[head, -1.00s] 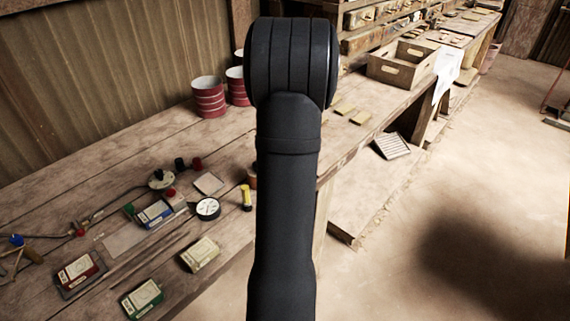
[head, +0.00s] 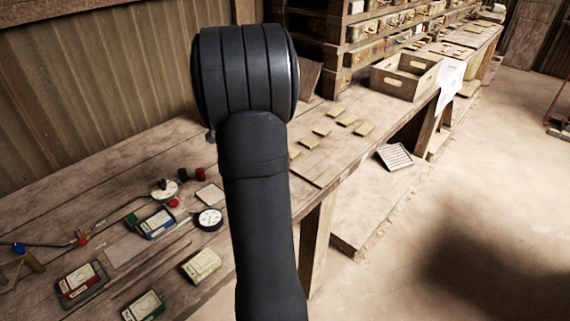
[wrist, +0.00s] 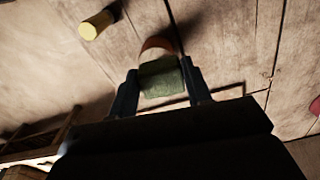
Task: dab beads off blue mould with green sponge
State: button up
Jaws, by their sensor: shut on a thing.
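My gripper (wrist: 160,88) shows in the wrist view, shut on the green sponge (wrist: 162,78), which sits between its two dark fingers. A brown rounded thing (wrist: 157,44) shows just beyond the sponge; I cannot tell whether they touch. In the head view my arm hides the gripper and the sponge. The blue mould (head: 158,223) lies on the bench at the left in the head view, apart from my arm. Any beads on it are too small to make out. The wrist view does not show this mould.
A red mould (head: 80,283), a green mould (head: 143,306) and a cream one (head: 201,265) lie nearer. A round gauge (head: 209,218) stands right of the blue mould. A yellow cylinder (wrist: 97,25) is near my gripper. A wooden crate (head: 404,77) stands farther back.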

jog(key=s+a+m, duration=0.1)
jog(key=s+a, duration=0.3)
jog(key=a, duration=1.1)
jog(key=m, duration=0.1)
send_near(158, 219)
jog(key=shift+f, duration=2.75)
jog(key=shift+f, duration=0.6)
notch_tip(158, 219, up, 7)
jog(key=shift+w+d, duration=0.1)
jog(key=shift+w, duration=0.05)
